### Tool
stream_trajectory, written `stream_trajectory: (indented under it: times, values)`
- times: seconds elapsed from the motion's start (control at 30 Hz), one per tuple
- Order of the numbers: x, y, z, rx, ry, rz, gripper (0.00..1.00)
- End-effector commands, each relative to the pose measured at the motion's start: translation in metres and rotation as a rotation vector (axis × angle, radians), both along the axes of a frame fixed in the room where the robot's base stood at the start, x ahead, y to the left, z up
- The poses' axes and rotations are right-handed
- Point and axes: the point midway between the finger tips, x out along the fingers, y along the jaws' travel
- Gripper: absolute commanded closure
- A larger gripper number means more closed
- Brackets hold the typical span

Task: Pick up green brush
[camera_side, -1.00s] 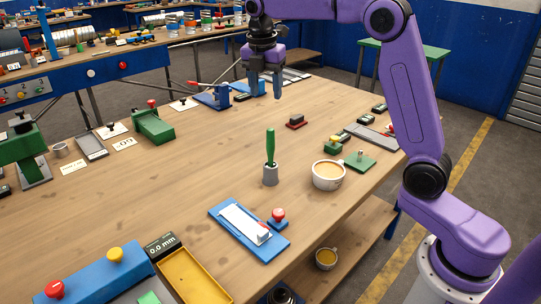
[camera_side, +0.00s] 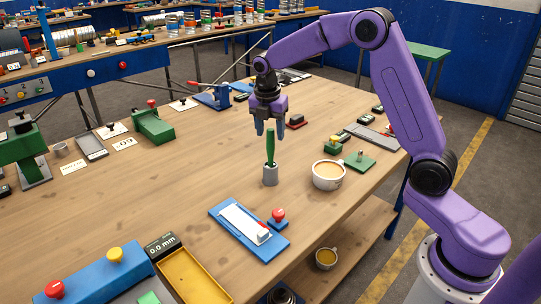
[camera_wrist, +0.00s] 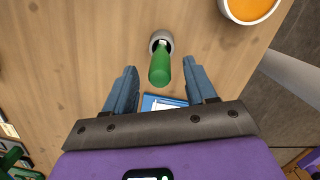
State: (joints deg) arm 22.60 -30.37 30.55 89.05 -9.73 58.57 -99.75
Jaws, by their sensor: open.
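The green brush (camera_side: 270,146) stands upright in a small grey metal cup (camera_side: 271,175) on the wooden bench. My gripper (camera_side: 269,131) is open and empty. In the side view its fingers are around the height of the brush's top; whether they flank it or are behind it is unclear there. In the wrist view the green brush (camera_wrist: 160,66) shows from above, between and slightly ahead of my open blue fingertips (camera_wrist: 160,70), with the grey cup (camera_wrist: 161,40) beyond it. I see no contact.
A coffee cup (camera_side: 328,175) stands right of the brush. A blue plate (camera_side: 249,229) with a white piece and a red knob (camera_side: 278,214) lie in front. A red-and-black block (camera_side: 296,121) is behind to the right.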

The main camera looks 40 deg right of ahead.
Motion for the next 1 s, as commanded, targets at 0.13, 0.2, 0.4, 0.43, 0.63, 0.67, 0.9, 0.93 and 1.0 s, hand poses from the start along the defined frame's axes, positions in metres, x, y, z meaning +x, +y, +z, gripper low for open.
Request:
stream_trajectory:
  times: [0.13, 0.2, 0.4, 0.43, 0.63, 0.67, 0.9, 0.93, 1.0]
  values:
    - [0.001, -0.004, -0.020, 0.000, 0.003, 0.001, 0.44]
    - [0.002, -0.005, -0.025, 0.000, 0.001, 0.001, 0.44]
    - [0.002, -0.005, -0.028, 0.000, 0.000, 0.001, 0.44]
    - [0.002, -0.005, -0.027, 0.000, 0.000, 0.001, 0.44]
    - [0.002, -0.005, -0.027, 0.000, 0.000, 0.001, 0.90]
    - [0.002, -0.005, -0.027, 0.000, 0.000, 0.001, 0.99]
    - [0.002, -0.005, -0.027, 0.000, -0.001, 0.001, 1.00]
    - [0.002, -0.005, -0.026, -0.001, -0.001, 0.001, 1.00]
    - [0.003, -0.005, -0.024, 0.000, -0.002, 0.001, 1.00]
